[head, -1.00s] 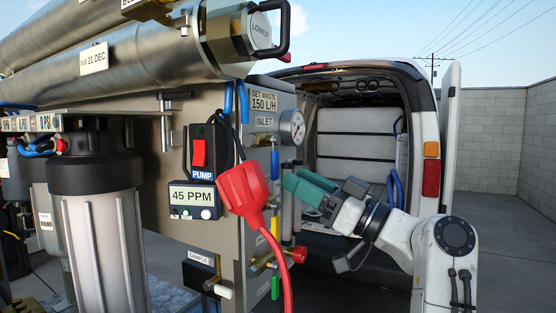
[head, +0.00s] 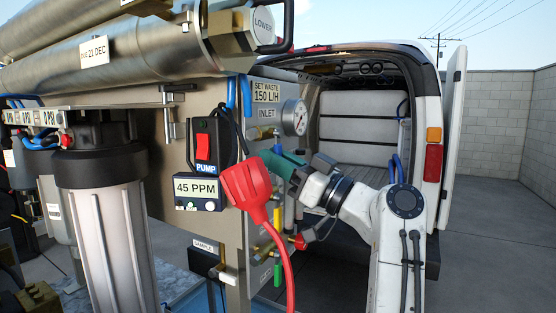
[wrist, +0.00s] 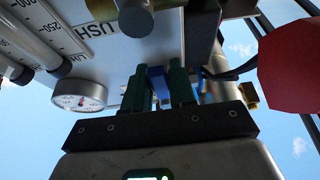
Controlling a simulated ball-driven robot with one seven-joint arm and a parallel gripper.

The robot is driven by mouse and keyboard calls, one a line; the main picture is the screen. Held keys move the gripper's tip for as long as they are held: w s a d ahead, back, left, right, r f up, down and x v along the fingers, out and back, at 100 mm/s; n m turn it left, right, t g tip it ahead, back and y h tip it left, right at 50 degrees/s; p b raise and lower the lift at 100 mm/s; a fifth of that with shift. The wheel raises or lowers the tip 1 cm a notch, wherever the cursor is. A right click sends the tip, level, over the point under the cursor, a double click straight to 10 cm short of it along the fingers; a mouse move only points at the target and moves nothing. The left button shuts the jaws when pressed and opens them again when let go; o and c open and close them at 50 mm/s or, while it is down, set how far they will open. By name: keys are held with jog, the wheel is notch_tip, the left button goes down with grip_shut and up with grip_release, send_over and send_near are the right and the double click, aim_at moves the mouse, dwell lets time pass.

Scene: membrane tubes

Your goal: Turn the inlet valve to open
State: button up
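The inlet valve's blue handle (wrist: 156,76) shows between my gripper's two green fingers in the wrist view. In the head view, a small part of the blue handle (head: 277,149) shows just above the fingers, below the INLET label (head: 267,112). In the wrist view, the gripper (wrist: 158,92) has one finger on each side of the handle. Whether both fingers press on it cannot be told.
A round gauge (head: 295,117) sits just above the gripper. A large red plug with its cable (head: 247,189) hangs close in front. Yellow, green and red valve handles lie below. A white van (head: 434,150) stands open behind; open floor lies at the right.

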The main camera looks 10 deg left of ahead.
grip_shut()
jog(key=shift+f+b, duration=0.15)
jog(key=shift+b, duration=0.35)
jog(key=shift+w+d+f+n+b, duration=0.15)
jog(key=shift+n+b, duration=0.15)
jog(key=shift+b, duration=0.25)
jog(key=n+b, duration=0.1)
jog(key=g+b, duration=0.1)
jog(key=b, duration=0.1)
jog(key=shift+w+d+n+b, duration=0.1)
jog(key=shift+w+n+b, duration=0.1)
jog(key=shift+n+b, duration=0.15)
jog(key=shift+w+n+g+b, duration=0.2)
jog(key=shift+n+g+b, duration=0.3)
jog(key=shift+n+b, duration=0.3)
jog(key=shift+r+n+y+b, duration=0.3)
jog(key=shift+r+n, duration=0.05)
jog(key=shift+r, duration=0.05)
